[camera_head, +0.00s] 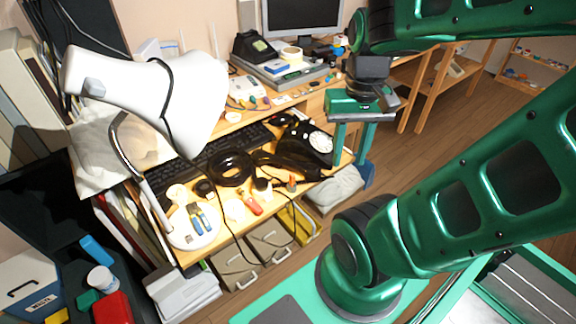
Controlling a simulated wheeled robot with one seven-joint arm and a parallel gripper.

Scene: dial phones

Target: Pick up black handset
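A black dial phone (303,146) with a pale round dial sits at the right end of the wooden desk. A long black shape (285,167) along its near-left side looks like the black handset, but it blends with the phone body and I cannot tell its outline surely. A black coiled cord (232,168) lies to its left. My gripper (352,152) is beyond the desk's right end, right of the phone, pointing down. Its two green fingers are apart, with nothing seen between them. It touches neither phone nor handset as far as I can see.
A white lamp (165,95) leans over the desk's left side. A black keyboard (222,148) lies behind the cord. Pliers (197,218) and a red-handled tool (250,204) lie in front. Another black device (254,48) and a monitor (302,17) stand behind.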

